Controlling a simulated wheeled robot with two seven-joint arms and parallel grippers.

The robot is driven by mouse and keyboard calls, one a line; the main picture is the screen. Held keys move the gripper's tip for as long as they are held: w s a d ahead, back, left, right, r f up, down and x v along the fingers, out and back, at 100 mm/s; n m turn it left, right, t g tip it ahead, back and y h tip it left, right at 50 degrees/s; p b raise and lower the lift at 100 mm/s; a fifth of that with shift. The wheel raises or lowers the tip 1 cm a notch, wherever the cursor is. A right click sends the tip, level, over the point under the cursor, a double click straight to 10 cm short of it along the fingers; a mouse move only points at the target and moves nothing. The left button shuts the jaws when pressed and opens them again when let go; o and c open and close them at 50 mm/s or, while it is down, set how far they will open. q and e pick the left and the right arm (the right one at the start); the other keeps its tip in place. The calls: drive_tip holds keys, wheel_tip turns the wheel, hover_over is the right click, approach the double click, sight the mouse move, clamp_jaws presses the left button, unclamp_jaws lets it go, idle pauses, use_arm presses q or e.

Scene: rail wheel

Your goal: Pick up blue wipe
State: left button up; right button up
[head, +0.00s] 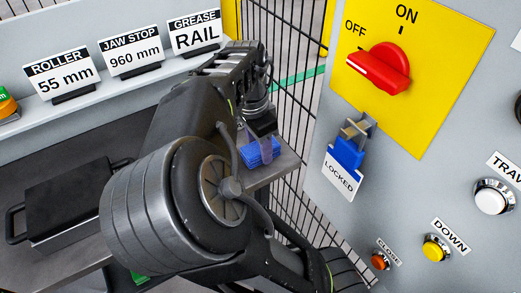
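The blue wipe (250,155) looks like a small folded stack. It lies on a grey shelf (285,169) in the middle of the head view. My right gripper (266,148) points down at the wipe, and a fingertip overlaps its right part in the picture. Whether the fingers touch or grip the wipe cannot be told. My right arm covers much of the middle and hides part of the shelf. My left gripper is not in view.
A panel at right carries a red switch (380,68) on a yellow plate and a blue padlock (347,152) with a LOCKED tag. Black wire mesh (290,50) stands behind the shelf. Label signs (131,51) line a ledge at left, above a black handled case (70,200).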

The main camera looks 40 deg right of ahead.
drive_tip(key=c, duration=0.8)
wheel_tip(320, 180, up, 10)
idle(0.3)
idle(0.4)
drive_tip(key=o, duration=0.7)
drive_tip(key=c, duration=0.6)
drive_tip(key=shift+o, duration=0.2)
